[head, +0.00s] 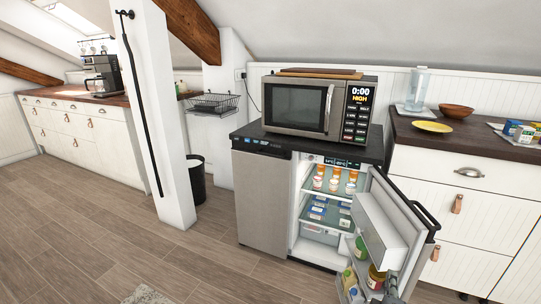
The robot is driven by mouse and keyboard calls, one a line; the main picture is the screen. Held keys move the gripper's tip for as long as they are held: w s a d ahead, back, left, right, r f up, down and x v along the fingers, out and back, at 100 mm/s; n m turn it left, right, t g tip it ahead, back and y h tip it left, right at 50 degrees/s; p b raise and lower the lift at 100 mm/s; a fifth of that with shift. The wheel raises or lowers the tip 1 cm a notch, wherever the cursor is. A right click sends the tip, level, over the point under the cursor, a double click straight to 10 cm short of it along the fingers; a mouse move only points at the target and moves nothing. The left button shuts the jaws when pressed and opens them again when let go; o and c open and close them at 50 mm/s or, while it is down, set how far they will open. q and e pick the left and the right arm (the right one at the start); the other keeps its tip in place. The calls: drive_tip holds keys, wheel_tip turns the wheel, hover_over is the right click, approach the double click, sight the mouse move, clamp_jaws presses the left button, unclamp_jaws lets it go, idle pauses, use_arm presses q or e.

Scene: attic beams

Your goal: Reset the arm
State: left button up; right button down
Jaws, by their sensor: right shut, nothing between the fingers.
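My right gripper (391,288) shows at the bottom edge, low in front of the open fridge door (385,232). It is shut and empty, and only a small part of it is in the picture. I cannot tell whether it touches the door. My left gripper is not in view.
The fridge (263,200) stands open with bottles and packs on its shelves; its door juts into the room. A microwave (318,105) stands on top. A yellow plate (431,127) and brown bowl (456,111) are on the right counter. The wooden floor (130,245) at left is mostly clear.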

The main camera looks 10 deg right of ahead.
drive_tip(key=s+f+m+g+y, duration=0.1)
drive_tip(key=s+f+m+g, duration=0.1)
drive_tip(key=f, duration=0.5)
drive_tip(key=s+f+m+g+y, duration=0.1)
drive_tip(key=s+f+m+g, duration=0.1)
drive_tip(key=f, duration=0.5)
drive_tip(key=s+a+f+m+g+y, duration=0.35)
drive_tip(key=s+a+f, duration=0.35)
drive_tip(key=f, duration=0.4)
drive_tip(key=s+a+f+m+g+y, duration=0.3)
drive_tip(key=s+a+f+g+y, duration=0.15)
drive_tip(key=s+f, duration=0.5)
use_arm(q)
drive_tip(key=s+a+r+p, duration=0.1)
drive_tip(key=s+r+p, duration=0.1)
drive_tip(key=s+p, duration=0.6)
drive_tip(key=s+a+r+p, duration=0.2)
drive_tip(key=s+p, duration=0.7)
drive_tip(key=p, duration=0.6)
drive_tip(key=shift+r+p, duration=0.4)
use_arm(e)
drive_tip(key=s+d+r, duration=0.1)
drive_tip(key=s+r, duration=0.1)
drive_tip(key=s, duration=0.6)
drive_tip(key=s+d+r+h, duration=0.1)
drive_tip(key=s+r, duration=0.1)
drive_tip(key=s, duration=0.6)
drive_tip(key=shift+d+r+g, duration=0.15)
drive_tip(key=shift+d+g, duration=0.15)
drive_tip(key=shift+g, duration=0.1)
